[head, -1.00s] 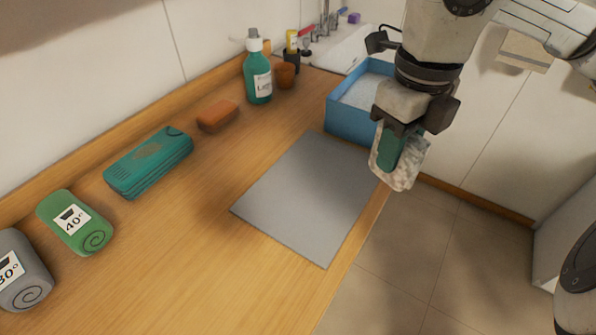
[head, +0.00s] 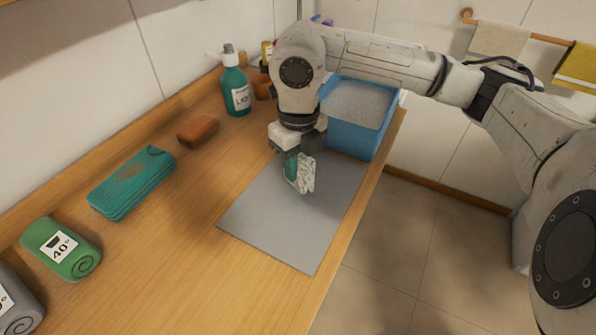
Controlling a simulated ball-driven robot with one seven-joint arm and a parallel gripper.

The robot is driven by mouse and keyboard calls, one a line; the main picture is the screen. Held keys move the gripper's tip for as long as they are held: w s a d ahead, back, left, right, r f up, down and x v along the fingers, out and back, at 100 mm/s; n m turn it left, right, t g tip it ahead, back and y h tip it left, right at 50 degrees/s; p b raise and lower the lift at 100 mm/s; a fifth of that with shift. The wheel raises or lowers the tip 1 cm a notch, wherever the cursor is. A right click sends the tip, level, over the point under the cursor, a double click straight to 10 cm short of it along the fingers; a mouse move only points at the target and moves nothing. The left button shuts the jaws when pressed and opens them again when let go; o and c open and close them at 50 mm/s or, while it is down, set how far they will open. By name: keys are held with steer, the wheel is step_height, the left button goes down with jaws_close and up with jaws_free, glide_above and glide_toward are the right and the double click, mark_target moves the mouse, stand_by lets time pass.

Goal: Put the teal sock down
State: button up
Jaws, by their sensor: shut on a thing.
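My gripper (head: 297,156) is shut on the teal sock (head: 291,167), which hangs below the jaws. The sock is teal on one side, with a whitish, foamy-looking patch on the other. It is over the far part of a flat grey mat (head: 285,222) on the wooden counter. Its lower end is close to the mat; I cannot tell whether it touches. The jaws hide the top of the sock.
A blue basin (head: 349,133) of pale foam stands behind the mat. Along the wall are a teal bottle (head: 236,88), a brown bar (head: 198,131), a teal folded item (head: 132,182) and a green roll (head: 62,249). The near mat is clear.

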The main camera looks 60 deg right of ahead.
step_height(320, 180, down, 2)
steer(key=shift+f+p, duration=0.2)
steer(key=shift+p, duration=0.15)
steer(key=shift+f, duration=0.35)
steer(key=shift+f+b, duration=0.2)
steer(key=shift+b, duration=0.1)
steer(key=o, duration=0.9)
steer(key=shift+r, duration=0.15)
steer(key=shift+r+p, duration=0.2)
steer(key=shift+p, duration=0.25)
step_height(320, 180, up, 12)
steer(key=shift+f+b, duration=0.1)
steer(key=shift+b, duration=0.8)
steer(key=shift+f, duration=0.1)
